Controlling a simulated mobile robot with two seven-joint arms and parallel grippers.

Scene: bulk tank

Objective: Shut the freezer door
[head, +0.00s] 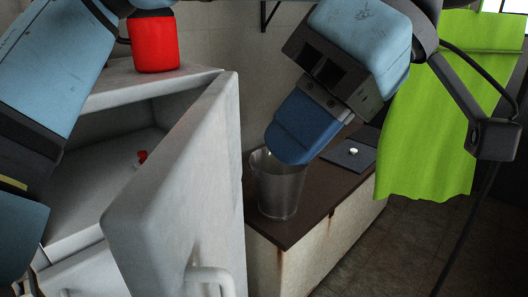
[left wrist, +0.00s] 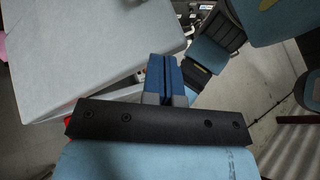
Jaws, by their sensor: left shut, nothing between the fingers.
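The white freezer (head: 90,210) stands at the left in the head view. Its door (head: 180,170) is open, with its outer face and a handle (head: 210,277) showing. My left gripper (head: 288,145) is to the right of the door, its blue fingers shut and empty, pointing down and left. A gap shows between it and the door in the picture. In the left wrist view the shut fingers (left wrist: 165,75) are beside a large pale panel (left wrist: 90,50), which looks like part of the freezer. My right gripper cannot be made out.
A red canister (head: 154,42) stands on the freezer. A small red item (head: 142,157) lies inside. A clear bin (head: 278,190) stands on the brown-topped cabinet (head: 300,228), behind my fingers in the picture. A green cloth (head: 425,130) hangs at the right. Tiled floor is free at lower right.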

